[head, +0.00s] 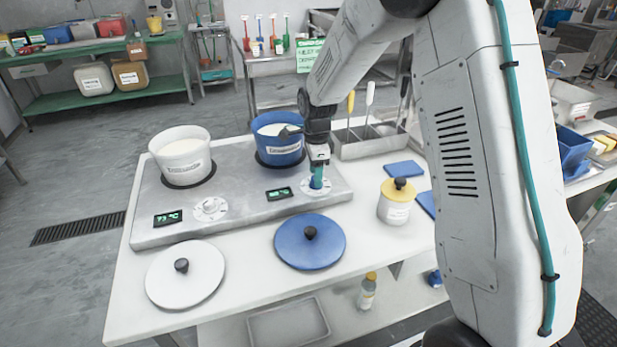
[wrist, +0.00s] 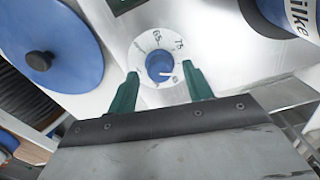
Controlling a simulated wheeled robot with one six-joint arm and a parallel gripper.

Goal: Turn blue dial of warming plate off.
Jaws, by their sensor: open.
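The blue dial (wrist: 159,65) stands on a round white scale with printed numbers, on the metal warming plate (wrist: 215,40). A short white mark on the dial points to the right in the wrist view. My gripper (wrist: 162,84) is open, with one green finger on each side of the dial's near edge; I cannot tell whether they touch it. In the head view my gripper (head: 317,177) points down over the right-hand dial of the warming plate (head: 240,222) and mostly hides it.
A white pot (head: 182,165) and a blue pot (head: 278,148) stand on the plate, by a white dial (head: 210,208) and two green displays. A blue lid (head: 310,241), a white lid (head: 185,274) and a yellow-topped jar (head: 396,207) are on the table nearby.

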